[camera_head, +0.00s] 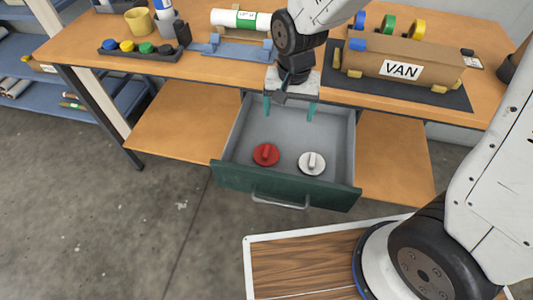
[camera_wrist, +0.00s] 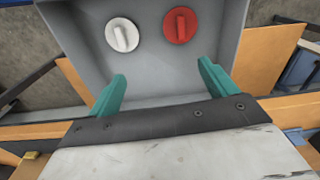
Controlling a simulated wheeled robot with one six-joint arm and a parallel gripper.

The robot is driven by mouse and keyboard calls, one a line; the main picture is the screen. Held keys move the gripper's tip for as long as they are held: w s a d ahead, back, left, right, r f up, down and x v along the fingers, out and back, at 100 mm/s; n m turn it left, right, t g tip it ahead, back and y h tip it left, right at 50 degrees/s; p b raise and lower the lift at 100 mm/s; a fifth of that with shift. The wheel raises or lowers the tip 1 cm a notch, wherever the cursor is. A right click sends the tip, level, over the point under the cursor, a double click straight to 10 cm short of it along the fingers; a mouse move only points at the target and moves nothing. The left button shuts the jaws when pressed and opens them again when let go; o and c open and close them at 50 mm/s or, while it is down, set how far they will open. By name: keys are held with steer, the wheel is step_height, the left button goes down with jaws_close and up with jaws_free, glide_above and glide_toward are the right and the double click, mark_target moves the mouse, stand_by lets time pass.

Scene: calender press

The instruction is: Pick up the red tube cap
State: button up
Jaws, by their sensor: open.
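The red tube cap (camera_head: 265,155) lies on the floor of an open drawer (camera_head: 288,200), left of a white cap (camera_head: 312,163). It is a round disc with a raised bar grip. In the wrist view the red cap (camera_wrist: 181,25) is at the top, right of the white cap (camera_wrist: 122,35). My gripper (camera_head: 291,109) is open and empty, above the back part of the drawer. In the wrist view its teal fingers (camera_wrist: 162,82) are spread apart, and both caps lie beyond the fingertips.
The drawer has a green front with a handle (camera_head: 281,202) and grey side walls around the caps. The drawer floor around the caps is clear.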

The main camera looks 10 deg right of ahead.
steer(key=m, duration=0.1)
glide_above(266, 150)
step_height(266, 150, down, 10)
steer(key=shift+s+a+f, duration=0.15)
steer(key=shift+f, duration=0.05)
step_height(266, 150, down, 7)
steer(key=shift+f, duration=0.2)
steer(key=c, duration=0.8)
